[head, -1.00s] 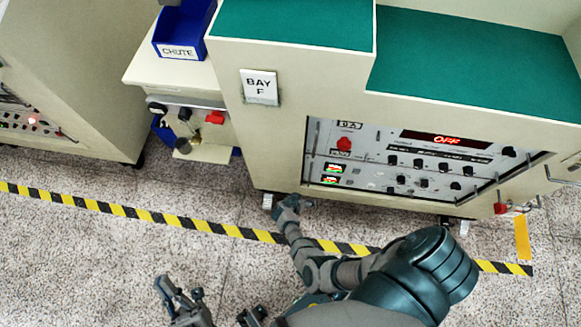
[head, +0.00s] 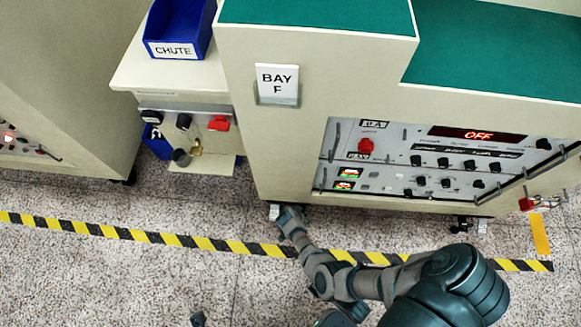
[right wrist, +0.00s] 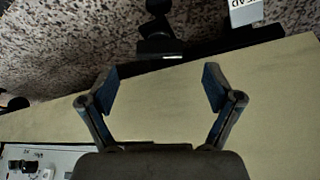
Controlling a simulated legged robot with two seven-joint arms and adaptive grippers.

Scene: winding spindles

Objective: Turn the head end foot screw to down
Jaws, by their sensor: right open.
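A pale grey block with partly cut-off, inverted lettering that seems to read HEAD (right wrist: 245,13) stands at the top right of the right wrist view. In the head view a small pale foot piece (head: 274,211) sits under the left front corner of the BAY F cabinet (head: 290,140). My right gripper (head: 291,216) is beside that corner, low near the floor. In the right wrist view it (right wrist: 158,82) is open and empty, over the cream cabinet panel. A dark fitting (right wrist: 158,38) lies beyond its fingertips. Only a dark tip of my left gripper (head: 198,319) shows at the bottom edge.
The cabinet's control panel (head: 430,160) reads OFF. A side unit with a blue CHUTE bin (head: 178,30) stands to its left. Yellow-black floor tape (head: 200,243) runs in front, with open speckled floor around it. Another foot with a dark caster (head: 465,224) is at the right.

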